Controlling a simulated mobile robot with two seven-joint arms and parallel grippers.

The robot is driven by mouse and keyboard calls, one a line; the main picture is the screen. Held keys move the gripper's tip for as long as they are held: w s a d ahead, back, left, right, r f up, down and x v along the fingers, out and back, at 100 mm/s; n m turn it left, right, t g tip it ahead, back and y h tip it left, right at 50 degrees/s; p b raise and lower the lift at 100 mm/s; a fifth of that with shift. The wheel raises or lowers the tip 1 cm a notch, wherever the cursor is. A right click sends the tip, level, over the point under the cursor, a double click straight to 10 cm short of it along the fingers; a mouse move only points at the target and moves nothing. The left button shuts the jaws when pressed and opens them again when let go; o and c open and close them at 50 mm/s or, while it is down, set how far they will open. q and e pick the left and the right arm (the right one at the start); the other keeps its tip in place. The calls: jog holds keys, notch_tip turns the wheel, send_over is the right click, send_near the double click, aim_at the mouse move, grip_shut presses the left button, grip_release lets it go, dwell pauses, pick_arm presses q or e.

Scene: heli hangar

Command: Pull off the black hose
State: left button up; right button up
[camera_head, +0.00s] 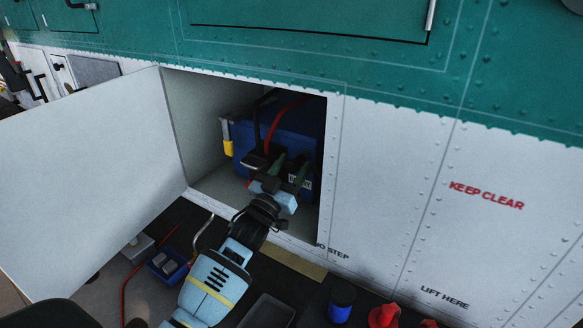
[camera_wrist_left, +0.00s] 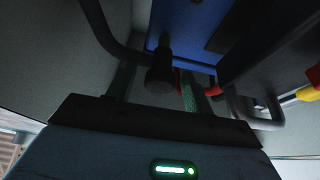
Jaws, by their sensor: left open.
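A blue box (camera_head: 300,125) sits inside the open compartment in the white side panel. A black hose (camera_head: 257,122) rises from its front and bends over at the top; a red hose (camera_head: 275,125) runs beside it. My left gripper (camera_head: 288,166) reaches into the compartment, open, in front of the box's lower part. In the left wrist view the black hose (camera_wrist_left: 98,22) curves from the top left toward a dark round connector (camera_wrist_left: 160,70) at the blue box, ahead of the open fingers. The fingertips partly hide the box's front. My right gripper is in neither view.
The white compartment door (camera_head: 85,180) stands open at left. The compartment's right edge (camera_head: 323,180) is close to my left gripper. Below are a blue bin (camera_head: 167,264), a dark tray (camera_head: 267,312), a blue-topped can (camera_head: 341,303) and a red object (camera_head: 384,315).

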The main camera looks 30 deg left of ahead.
pick_arm(q)
jog(key=v, duration=0.7)
jog(key=shift+s+b, duration=0.3)
jog(key=shift+s, duration=0.15)
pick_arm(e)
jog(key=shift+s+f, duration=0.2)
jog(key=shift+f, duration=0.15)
pick_arm(q)
jog(key=shift+f, duration=0.2)
